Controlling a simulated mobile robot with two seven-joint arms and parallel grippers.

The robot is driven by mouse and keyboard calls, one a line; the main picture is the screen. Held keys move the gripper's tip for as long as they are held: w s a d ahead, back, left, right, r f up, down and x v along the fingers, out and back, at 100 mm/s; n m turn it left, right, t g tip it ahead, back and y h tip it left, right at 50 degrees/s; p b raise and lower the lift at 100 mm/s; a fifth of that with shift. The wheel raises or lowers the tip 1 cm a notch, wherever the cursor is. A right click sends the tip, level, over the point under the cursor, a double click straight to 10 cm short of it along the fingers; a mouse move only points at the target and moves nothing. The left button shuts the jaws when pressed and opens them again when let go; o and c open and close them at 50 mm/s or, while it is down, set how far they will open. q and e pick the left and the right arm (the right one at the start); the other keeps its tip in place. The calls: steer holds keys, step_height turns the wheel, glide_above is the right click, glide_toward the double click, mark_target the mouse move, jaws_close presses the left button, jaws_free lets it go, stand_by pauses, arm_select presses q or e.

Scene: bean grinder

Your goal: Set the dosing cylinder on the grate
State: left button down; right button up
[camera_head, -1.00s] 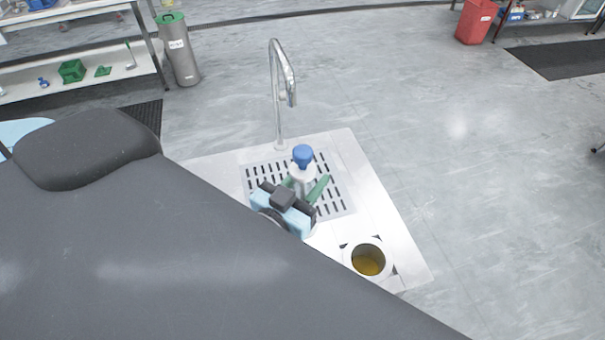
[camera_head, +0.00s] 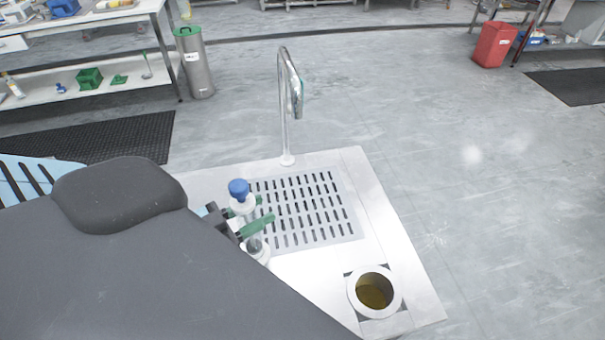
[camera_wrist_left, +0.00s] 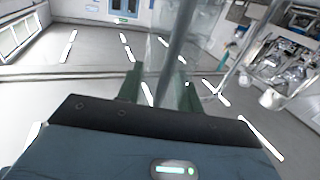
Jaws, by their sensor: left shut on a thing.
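The dosing cylinder has a blue knob (camera_head: 239,188), a white collar, a clear body and a white foot (camera_head: 257,248). My left gripper (camera_head: 256,225) has green fingers shut around its clear body. The cylinder looks roughly upright, at the left edge of the slotted grate (camera_head: 347,227) in the head view. I cannot tell whether its foot touches the surface. In the left wrist view, the clear cylinder (camera_wrist_left: 165,65) with a grey rod stands between the green fingers (camera_wrist_left: 162,90). My right gripper is not in view.
The grate lies in a pale metal counter top (camera_head: 400,240). A tall curved tap (camera_head: 284,110) stands behind the grate. A round opening (camera_head: 375,290) with brownish contents sits at the front right. Most of the grate is bare. My dark arm covers the counter's left front.

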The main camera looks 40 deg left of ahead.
arm_select(q)
steer(key=w+d+f, duration=0.1)
steer(key=w+f, duration=0.1)
steer(key=w, duration=0.5)
steer(key=w+d+f, duration=0.1)
steer(key=w+f, duration=0.1)
steer(key=w, duration=0.6)
steer(key=shift+w+f, duration=0.2)
steer(key=shift+f, duration=0.3)
steer(key=shift+f, duration=0.15)
steer(key=c, duration=0.9)
jaws_free()
